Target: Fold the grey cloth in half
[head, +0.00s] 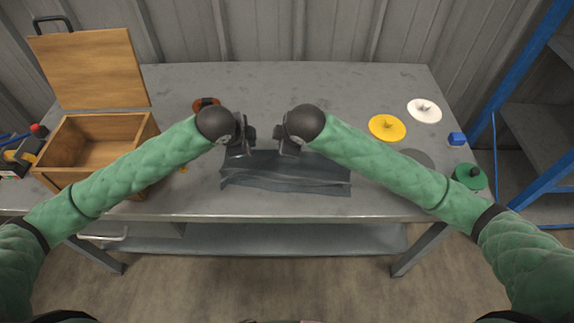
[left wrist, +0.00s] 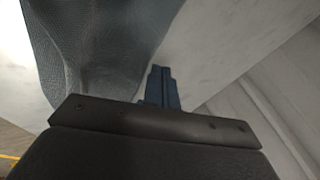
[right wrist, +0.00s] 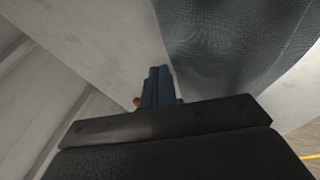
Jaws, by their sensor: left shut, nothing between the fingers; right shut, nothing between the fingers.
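The grey cloth (head: 290,178) lies near the front edge of the table, wider than deep, with creases running along it. It also shows in the left wrist view (left wrist: 85,45) and in the right wrist view (right wrist: 235,45). My left gripper (head: 238,150) is shut and empty at the cloth's far edge, left of its middle; its closed fingers show in the left wrist view (left wrist: 161,88). My right gripper (head: 288,146) is shut and empty near the far edge, close to the middle; its closed fingers show in the right wrist view (right wrist: 157,88).
An open wooden box (head: 95,150) stands at the left of the table (head: 300,85). A yellow disc (head: 387,128), a white disc (head: 424,111), a blue block (head: 457,139) and a green piece (head: 469,176) are at the right. The back middle is clear.

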